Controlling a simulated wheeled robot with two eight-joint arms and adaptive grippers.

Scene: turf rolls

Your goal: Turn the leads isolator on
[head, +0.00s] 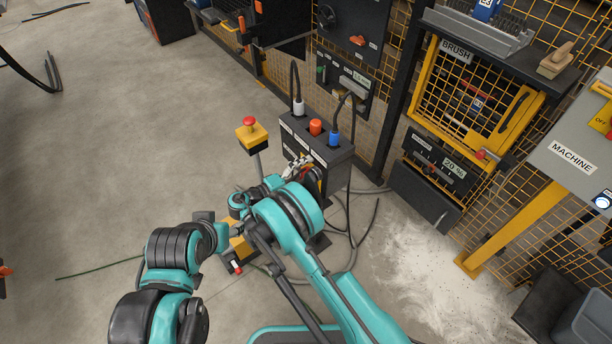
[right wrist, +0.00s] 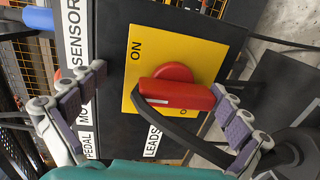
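The leads isolator is a red rotary handle (right wrist: 185,94) on a yellow plate (right wrist: 150,45) marked ON, beside a LEADS label. In the right wrist view the handle lies crosswise, with its bar between my fingers. In the head view my right gripper (head: 298,166) is at the front of the dark control box (head: 335,160). My left gripper cannot be made out clearly.
The box carries an orange-red button (head: 316,127) and plugs with cables on top. A yellow emergency-stop post (head: 252,137) stands to its left. Cables lie on the floor at right. A dark cable (right wrist: 180,128) crosses below the handle. Open floor lies left.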

